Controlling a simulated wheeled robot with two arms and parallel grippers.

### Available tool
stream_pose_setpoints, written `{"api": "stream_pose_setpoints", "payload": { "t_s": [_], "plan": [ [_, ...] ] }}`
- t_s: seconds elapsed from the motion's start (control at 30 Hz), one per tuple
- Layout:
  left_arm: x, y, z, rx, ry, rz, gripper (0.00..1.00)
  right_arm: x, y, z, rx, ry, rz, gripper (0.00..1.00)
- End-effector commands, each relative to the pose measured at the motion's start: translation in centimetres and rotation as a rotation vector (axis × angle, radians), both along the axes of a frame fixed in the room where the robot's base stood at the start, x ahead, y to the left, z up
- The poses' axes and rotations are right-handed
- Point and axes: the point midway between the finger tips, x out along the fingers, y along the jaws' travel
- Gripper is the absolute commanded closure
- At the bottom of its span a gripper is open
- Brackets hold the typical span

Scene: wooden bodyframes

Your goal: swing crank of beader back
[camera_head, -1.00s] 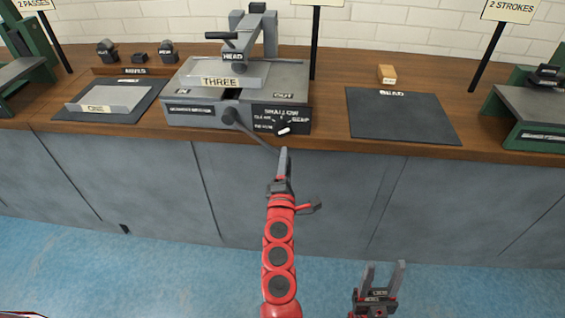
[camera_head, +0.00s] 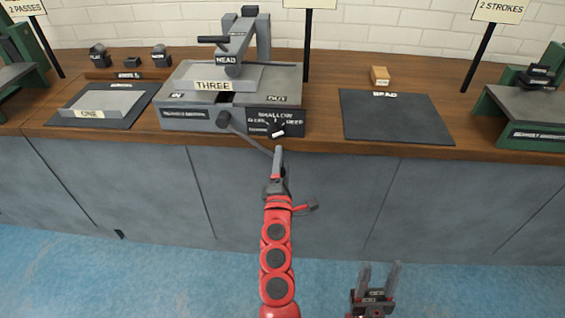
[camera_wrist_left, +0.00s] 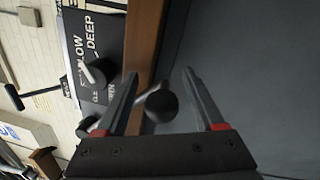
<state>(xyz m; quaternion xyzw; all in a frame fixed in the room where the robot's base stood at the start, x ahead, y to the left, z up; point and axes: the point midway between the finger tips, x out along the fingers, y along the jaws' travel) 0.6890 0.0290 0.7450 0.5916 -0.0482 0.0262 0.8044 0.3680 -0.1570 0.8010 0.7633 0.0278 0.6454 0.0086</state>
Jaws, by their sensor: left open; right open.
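The grey beader (camera_head: 185,97) stands on the bench, with a plate labelled THREE on it. Its crank (camera_head: 246,138) has a dark hub on the front face and a thin rod slanting down to the right, over the bench edge. My left gripper (camera_head: 278,153) is at the rod's lower end and hides that end in the head view. In the left wrist view the gripper (camera_wrist_left: 160,80) is open, and the crank's dark ball knob (camera_wrist_left: 161,104) shows between its fingers; contact cannot be told. My right gripper (camera_head: 380,274) is open and empty, low in front of the bench.
A dial (camera_head: 277,131) with a white pointer is on the beader's front, close to my left gripper. A dark BEAD mat (camera_head: 395,120) and a small wooden block (camera_head: 380,75) lie to the right. A tray labelled ONE (camera_head: 104,102) lies left. The floor in front is clear.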

Motion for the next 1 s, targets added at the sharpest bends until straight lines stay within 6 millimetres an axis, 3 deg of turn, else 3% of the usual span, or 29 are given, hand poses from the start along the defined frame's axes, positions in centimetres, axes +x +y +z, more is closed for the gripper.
{"api": "stream_pose_setpoints", "payload": {
  "t_s": [0.27, 0.8, 1.0],
  "plan": [
    [-1.5, -0.1, -0.2, -0.001, 0.001, 0.0, 0.3, 0.0, 0.0, 0.0, 0.0, 0.0, 0.0, 0.5],
    [-13.0, 0.0, -1.4, 0.002, 0.002, -0.004, 0.3, 0.0, 0.0, 0.6, 0.0, 0.0, 0.0, 0.5],
    [-15.9, 0.1, -1.9, 0.002, 0.004, -0.003, 0.3, 0.0, 0.0, 0.9, 0.0, 0.0, 0.0, 0.5]
  ]
}}
